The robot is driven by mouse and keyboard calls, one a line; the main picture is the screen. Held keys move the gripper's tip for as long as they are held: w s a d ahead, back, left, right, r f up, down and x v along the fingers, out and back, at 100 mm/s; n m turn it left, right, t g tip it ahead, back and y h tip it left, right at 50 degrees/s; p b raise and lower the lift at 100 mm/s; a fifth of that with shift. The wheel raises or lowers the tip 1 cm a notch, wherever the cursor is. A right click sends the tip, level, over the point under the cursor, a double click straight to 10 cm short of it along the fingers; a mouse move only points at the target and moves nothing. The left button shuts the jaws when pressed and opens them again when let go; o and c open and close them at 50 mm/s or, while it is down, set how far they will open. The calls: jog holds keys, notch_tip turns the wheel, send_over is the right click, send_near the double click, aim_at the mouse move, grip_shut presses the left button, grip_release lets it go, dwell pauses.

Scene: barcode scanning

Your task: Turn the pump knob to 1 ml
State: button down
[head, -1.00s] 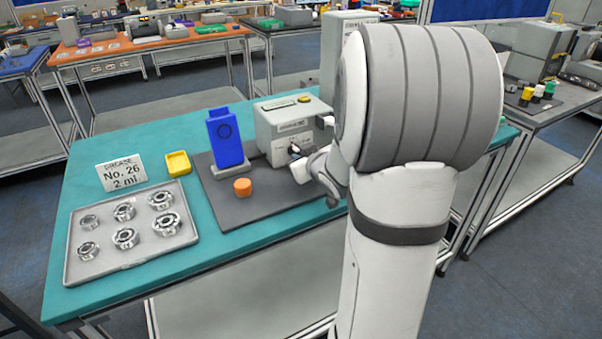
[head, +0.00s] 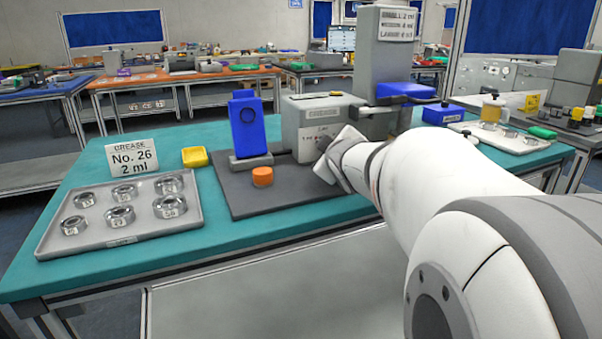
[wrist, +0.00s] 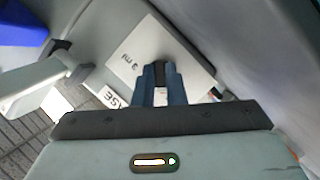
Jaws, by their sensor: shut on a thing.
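The grey pump box (head: 296,112) stands on the dark mat (head: 240,203), with a white dial label on its front. In the wrist view, the label plate (wrist: 135,62) shows tilted and reads "3 ml". My gripper (wrist: 160,78) is at this plate, its two blue-grey fingers close together. They are shut on the dark pump knob (wrist: 160,70), which is mostly hidden between them. In the head view my white wrist covers the knob and fingers. The knob's setting cannot be read.
A blue upright holder (head: 247,125) and an orange cap (head: 263,176) stand left of the pump. A yellow dish (head: 195,157), a "No. 26 2 ml" card (head: 132,158) and a tray (head: 60,240) of several bearings are further left. A grey tower (head: 385,55) stands behind.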

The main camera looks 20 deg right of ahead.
jog(key=shift+f+n+t+h+b, duration=0.35)
jog(key=shift+n+b, duration=0.35)
jog(key=shift+b, duration=2.05)
jog(key=shift+r+n+b, duration=0.3)
jog(key=shift+b, duration=0.3)
jog(key=c, duration=1.5)
grip_release()
